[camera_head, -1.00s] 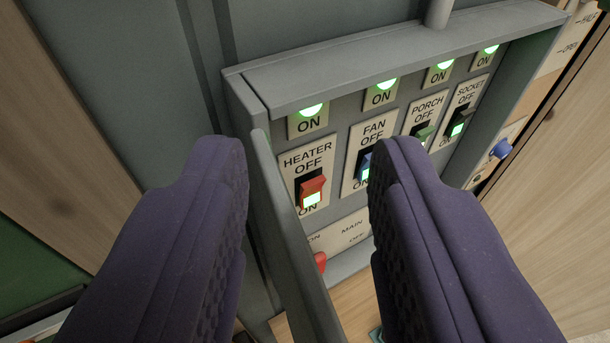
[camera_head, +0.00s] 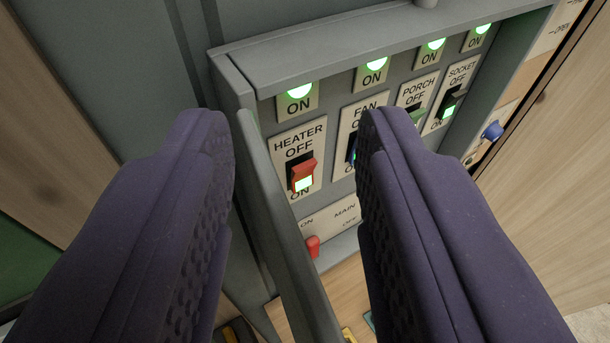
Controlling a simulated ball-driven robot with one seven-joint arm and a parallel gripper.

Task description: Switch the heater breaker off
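The heater breaker (camera_head: 302,176) is a red rocker switch on a plate reading HEATER, with OFF above and ON below. Its lower part glows white near the ON mark, and the green lamp (camera_head: 300,91) above it is lit. My gripper (camera_head: 295,130) has two purple padded fingers spread wide apart with nothing between them touching. The heater breaker shows in the gap between the fingers, beyond them. The right finger partly covers the blue fan switch (camera_head: 352,150).
The grey breaker box (camera_head: 390,50) has an open door (camera_head: 285,240) standing edge-on between my fingers. Porch (camera_head: 414,117) and socket (camera_head: 449,106) switches sit to the right, with lamps lit. A red main switch (camera_head: 312,246) is below. A blue knob (camera_head: 492,131) is outside at right.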

